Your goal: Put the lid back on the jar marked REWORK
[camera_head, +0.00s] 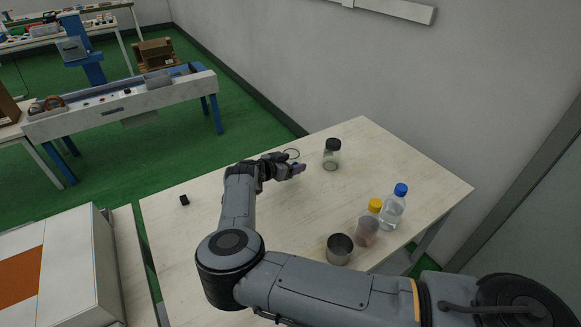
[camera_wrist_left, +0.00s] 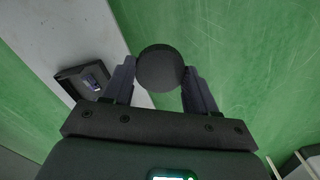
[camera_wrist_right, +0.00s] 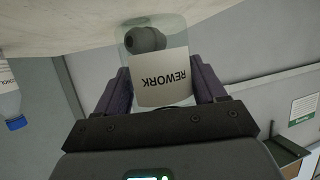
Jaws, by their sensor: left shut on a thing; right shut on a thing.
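The jar marked REWORK (camera_wrist_right: 158,80) is clear with a white label. It sits between the fingers of my right gripper (camera_wrist_right: 160,92), which is shut on it. A dark rounded piece (camera_wrist_right: 146,39) shows inside. In the head view my right gripper (camera_head: 297,167) is over the far left part of the table, beside a thin dark ring (camera_head: 291,154), likely the jar's mouth. I cannot tell if the jar touches the table. My left gripper (camera_wrist_left: 160,85) is shut on a round black lid (camera_wrist_left: 160,67). It is outside the head view.
On the table (camera_head: 190,240) stand a black-lidded jar (camera_head: 332,155), a blue-capped bottle (camera_head: 391,210), a yellow-capped bottle (camera_head: 375,206), a pinkish-filled clear container (camera_head: 366,232) and a metal cup (camera_head: 340,249). A small black block (camera_head: 184,200) lies left. Green floor (camera_wrist_left: 240,60) shows behind the lid.

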